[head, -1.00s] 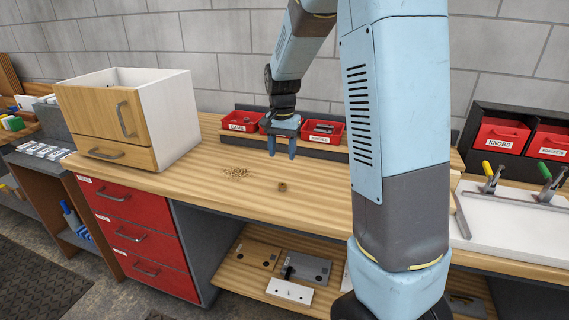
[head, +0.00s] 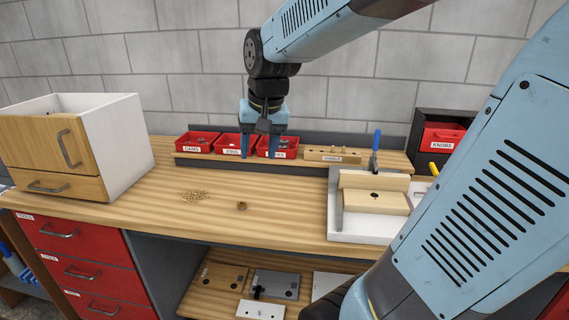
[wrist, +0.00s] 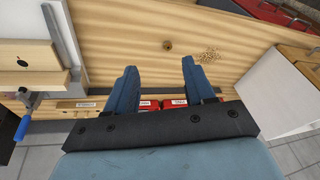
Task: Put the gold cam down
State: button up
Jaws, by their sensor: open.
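A small gold-brown round piece (head: 241,206), which looks like the gold cam, lies on the wooden bench top (head: 290,200). It also shows in the wrist view (wrist: 167,45), beyond the fingertips. My gripper (head: 260,152) is open with nothing between its blue fingers. It is above the back of the bench, in front of the red bins and apart from the small piece. In the wrist view my gripper (wrist: 158,66) shows both fingers spread. The red bin labelled CAMS (head: 193,149) stands at the back left of the row.
A pile of small tan bits (head: 194,196) lies left of the piece. A wooden-fronted cabinet (head: 55,145) stands at the left. A white tray with a wooden block and blue-handled clamp (head: 375,140) is at the right.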

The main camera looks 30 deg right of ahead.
jog(key=s+r+n+t, duration=0.1)
jog(key=s+n+t, duration=0.1)
jog(key=s, duration=0.9)
jog(key=shift+s+d+r+n+h, duration=0.2)
jog(key=shift+s+n+h, duration=0.15)
jog(key=shift+n, duration=0.15)
